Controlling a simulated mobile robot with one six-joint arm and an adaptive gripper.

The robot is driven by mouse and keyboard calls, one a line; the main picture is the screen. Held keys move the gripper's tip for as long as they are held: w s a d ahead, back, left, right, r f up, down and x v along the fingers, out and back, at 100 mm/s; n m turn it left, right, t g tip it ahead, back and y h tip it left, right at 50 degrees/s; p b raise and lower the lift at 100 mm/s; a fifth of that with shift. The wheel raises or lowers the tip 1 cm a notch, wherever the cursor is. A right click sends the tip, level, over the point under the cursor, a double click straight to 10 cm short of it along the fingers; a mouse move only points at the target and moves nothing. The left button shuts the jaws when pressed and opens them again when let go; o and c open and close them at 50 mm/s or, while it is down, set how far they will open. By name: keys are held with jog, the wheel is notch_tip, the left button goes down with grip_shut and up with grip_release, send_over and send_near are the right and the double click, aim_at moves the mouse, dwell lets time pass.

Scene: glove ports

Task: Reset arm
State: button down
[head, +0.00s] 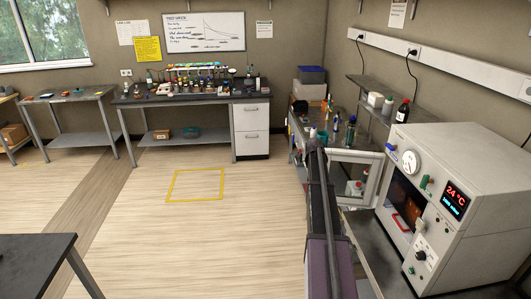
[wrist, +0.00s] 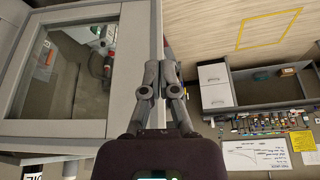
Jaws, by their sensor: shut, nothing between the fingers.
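My gripper (wrist: 161,76) is in the wrist view with its two grey fingers together, shut and empty. In the head view my dark arm reaches forward along the left side of the open oven door (head: 355,178). My fingertips are hard to make out there. The same framed glass door (wrist: 65,128) fills the left of the wrist view, beside my fingers. I cannot tell whether they touch it. The oven (head: 455,175) stands at the right with a red display reading 24 °C.
The side bench (head: 378,255) runs under the oven, with bottles beyond the door, including a dark one (head: 403,110). A crowded bench (head: 190,97) stands at the back wall. The floor around the yellow taped square (head: 195,185) is clear. A dark table (head: 35,260) is at lower left.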

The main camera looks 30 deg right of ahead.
jog(key=s+a+f+n+y+b, duration=0.1)
jog(key=s+a+f, duration=0.15)
jog(key=a, duration=0.75)
jog(key=s+a+f+n+g+b, duration=0.1)
jog(key=s+a+n+b, duration=0.15)
jog(key=a, duration=0.75)
jog(key=s+a+f+y, duration=0.1)
jog(key=s+a, duration=0.2)
jog(key=a, duration=0.7)
jog(key=s+a+f+n+g+b, duration=0.1)
jog(key=s+a+f+n+b, duration=0.1)
jog(key=s+a, duration=0.6)
jog(key=s+a+f+n+g+b, duration=0.1)
jog(key=s+a+f+n, duration=0.1)
jog(key=s+a, duration=0.7)
jog(key=a, duration=0.4)
jog(key=shift+s+a+y+b, duration=0.2)
jog(key=shift+a+y+b, duration=0.05)
jog(key=shift+y+b, duration=0.15)
